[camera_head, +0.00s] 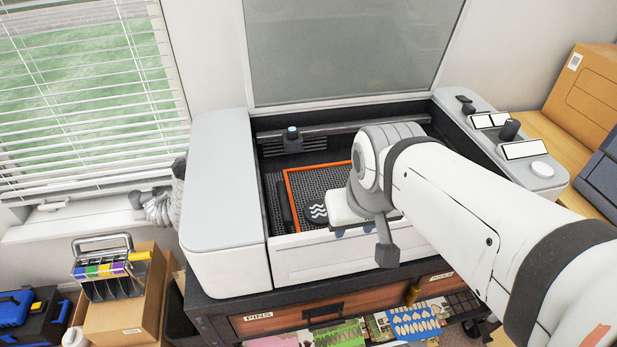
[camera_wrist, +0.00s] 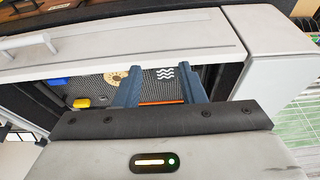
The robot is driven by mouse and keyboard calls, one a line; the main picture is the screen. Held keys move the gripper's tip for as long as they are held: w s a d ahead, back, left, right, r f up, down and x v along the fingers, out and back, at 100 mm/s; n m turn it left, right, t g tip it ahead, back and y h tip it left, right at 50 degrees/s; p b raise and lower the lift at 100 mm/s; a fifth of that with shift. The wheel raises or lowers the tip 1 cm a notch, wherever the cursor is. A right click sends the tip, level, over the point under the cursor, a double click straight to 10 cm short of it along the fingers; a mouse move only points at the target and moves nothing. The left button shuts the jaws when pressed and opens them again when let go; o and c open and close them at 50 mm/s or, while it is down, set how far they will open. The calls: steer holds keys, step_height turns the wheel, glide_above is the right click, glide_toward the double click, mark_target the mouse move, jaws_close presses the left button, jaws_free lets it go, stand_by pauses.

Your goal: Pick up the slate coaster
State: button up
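The slate coaster (camera_head: 317,212) is a dark piece with white wavy lines, lying on the mesh bed of an open machine, near its front wall. It also shows in the wrist view (camera_wrist: 163,84), where its dark edges blend with the mesh. My gripper (camera_wrist: 160,78) is open and empty, its two blue-grey fingers apart. In the wrist view the wavy mark appears between the fingertips; the height gap cannot be told. In the head view my wrist hangs over the front wall, just right of the coaster, and hides part of the bed.
The machine's front wall (camera_head: 345,262) and raised lid (camera_head: 350,45) bound the bed. An orange frame (camera_head: 288,190) lies on the mesh. A pale disc (camera_wrist: 116,77), a yellow piece (camera_wrist: 82,103) and a blue piece (camera_wrist: 57,81) lie nearby. A rail carries a head (camera_head: 292,138) behind.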

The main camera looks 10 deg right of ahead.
steer(key=shift+o, duration=0.6)
steer(key=shift+a, duration=0.15)
steer(key=shift+o, duration=0.8)
steer(key=shift+w, duration=0.15)
steer(key=o, duration=0.9)
steer(key=shift+n+g, duration=0.8)
steer(key=shift+g, duration=0.1)
steer(key=w+f, duration=0.1)
steer(key=w, duration=0.3)
steer(key=w+f+b, duration=0.1)
steer(key=w, duration=0.2)
steer(key=w+f, duration=0.1)
steer(key=w, duration=0.3)
steer(key=shift+w+d+f+b, duration=0.25)
steer(key=shift+w+f+b, duration=0.05)
steer(key=shift+f+b, duration=0.05)
steer(key=shift+c, duration=0.2)
steer(key=n+g+b, duration=0.1)
steer(key=g, duration=0.1)
glide_above(320, 210)
steer(key=f, duration=0.9)
steer(key=shift+s+d, duration=0.2)
steer(key=shift+s, duration=0.1)
steer(key=shift+w+a+f+p, duration=0.15)
steer(key=shift+f+p, duration=0.3)
steer(key=shift+f, duration=1.4)
steer(key=shift+w+a+f+p, duration=0.1)
steer(key=shift+f+p, duration=0.3)
steer(key=shift+f, duration=1.4)
